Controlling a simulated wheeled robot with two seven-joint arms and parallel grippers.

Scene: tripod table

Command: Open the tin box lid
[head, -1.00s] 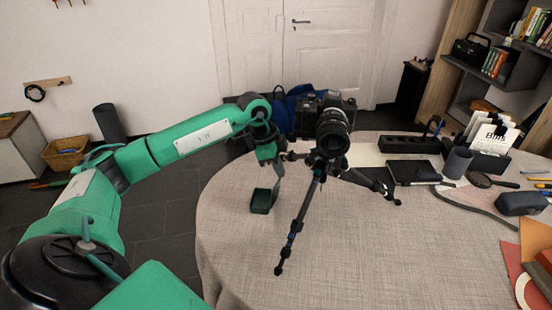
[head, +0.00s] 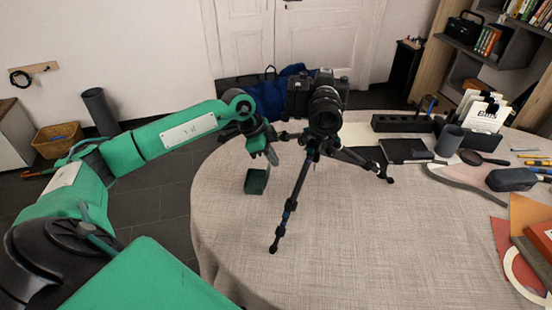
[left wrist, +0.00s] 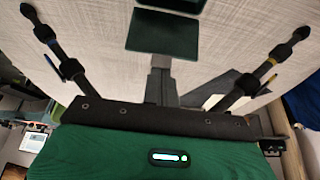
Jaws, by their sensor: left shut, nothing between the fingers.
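The tin box (head: 256,181) is small and dark green. It stands near the table's left edge, left of the camera tripod. In the left wrist view, a flat dark green panel of the tin box (left wrist: 164,32) lies just beyond my fingertips, with a second dark green part past it at the top edge. I cannot tell how far the lid is raised. My left gripper (head: 272,157) is shut and empty, just above and to the right of the box. Its fingers also show in the left wrist view (left wrist: 161,72), close to the panel's near edge; contact is unclear. My right gripper is out of view.
A black camera (head: 318,103) stands on a tripod (head: 291,203) right beside my left gripper, its legs spread close to the box. Notebooks, a cup (head: 449,140) and a case (head: 514,179) lie at the right. The table's front middle (head: 370,240) is clear.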

